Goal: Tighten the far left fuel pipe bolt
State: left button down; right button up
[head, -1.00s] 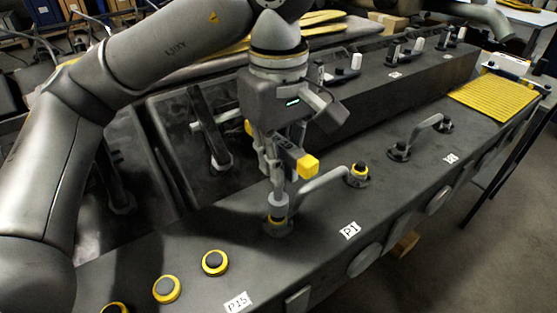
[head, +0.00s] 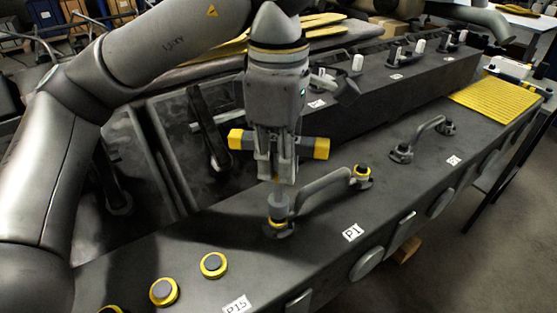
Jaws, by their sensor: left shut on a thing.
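My left gripper (head: 275,172) points straight down and is shut on a T-handled tool with yellow ends (head: 320,148) and a dark bar between them. The tool's handle lies crosswise through the gripper. Below the fingers, a grey cylinder (head: 278,206) stands on the yellow-ringed left fitting of the near fuel pipe (head: 322,188), by the P1 label. The bolt head there is hidden, and I cannot tell whether the tool touches it. The pipe's right fitting (head: 361,175) has a dark bolt head in a yellow ring.
A second fuel pipe (head: 425,131) stands farther right on the dark engine block. Several yellow-ringed caps (head: 214,265) sit at the lower left by the P15 label (head: 236,305). A yellow ribbed mat (head: 494,97) lies at the block's far right end.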

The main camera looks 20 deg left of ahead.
pick_arm(q)
jog(key=n, duration=0.4)
jog(key=shift+b, duration=0.35)
jog(key=n+b, duration=0.1)
jog(key=n, duration=0.3)
jog(key=shift+s+a+n, duration=0.1)
jog(key=shift+n, duration=0.3)
jog(key=n, duration=0.4)
jog(key=shift+b, duration=0.4)
jog(key=shift+n, duration=1.5)
